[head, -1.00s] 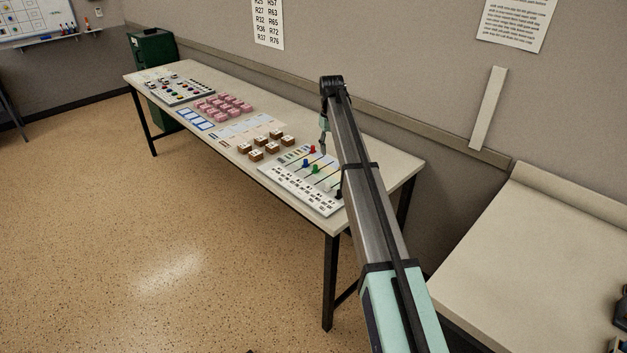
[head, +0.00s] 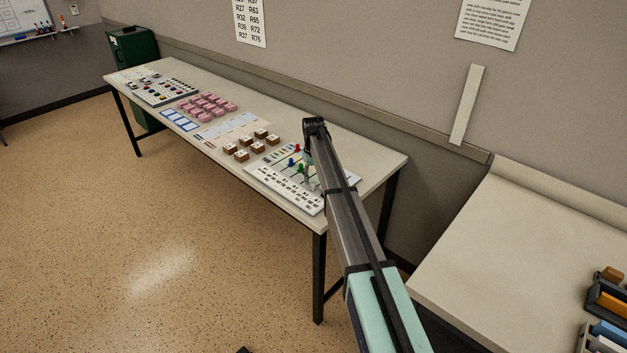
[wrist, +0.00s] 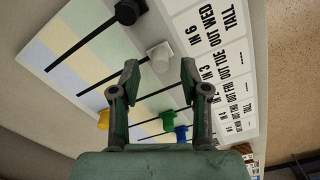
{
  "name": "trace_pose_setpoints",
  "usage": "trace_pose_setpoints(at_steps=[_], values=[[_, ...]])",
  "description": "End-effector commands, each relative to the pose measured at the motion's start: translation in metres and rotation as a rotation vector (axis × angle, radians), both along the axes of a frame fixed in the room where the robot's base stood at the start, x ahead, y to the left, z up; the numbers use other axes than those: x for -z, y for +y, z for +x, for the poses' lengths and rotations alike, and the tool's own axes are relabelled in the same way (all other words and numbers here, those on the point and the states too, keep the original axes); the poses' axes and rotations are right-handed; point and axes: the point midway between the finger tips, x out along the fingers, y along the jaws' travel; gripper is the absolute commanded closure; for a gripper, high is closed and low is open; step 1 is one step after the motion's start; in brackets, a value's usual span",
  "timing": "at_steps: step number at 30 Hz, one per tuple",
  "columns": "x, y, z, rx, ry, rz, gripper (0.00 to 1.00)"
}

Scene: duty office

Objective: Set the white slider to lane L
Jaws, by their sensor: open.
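The slider board (head: 262,176) lies at the near right end of the long table, with coloured knobs on dark slots and a printed label strip. In the wrist view, the white slider (wrist: 160,54) is a pale knob on its slot, just beyond and between my open fingertips. My gripper (wrist: 159,72) is empty and points down at the board; I cannot tell whether it touches the knob. The black knob (wrist: 128,12) is beyond the white one; yellow (wrist: 103,118), green (wrist: 168,118) and blue (wrist: 181,133) knobs are nearer the wrist.
Brown blocks (head: 243,155) and pink blocks (head: 212,97) stand left of the board on the table. Another control panel (head: 165,92) lies at the far end. The wall is behind the table. A separate counter (head: 500,235) is at the right.

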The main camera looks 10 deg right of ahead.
Motion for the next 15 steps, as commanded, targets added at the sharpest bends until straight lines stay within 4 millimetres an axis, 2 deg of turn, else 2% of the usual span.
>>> trace_pose_setpoints(at_steps=[6, 15], values=[[0.021, 0.000, 0.000, 0.000, 0.001, 0.000, 0.54], [0.026, 0.000, 0.000, 0.000, 0.000, 0.000, 0.54]])
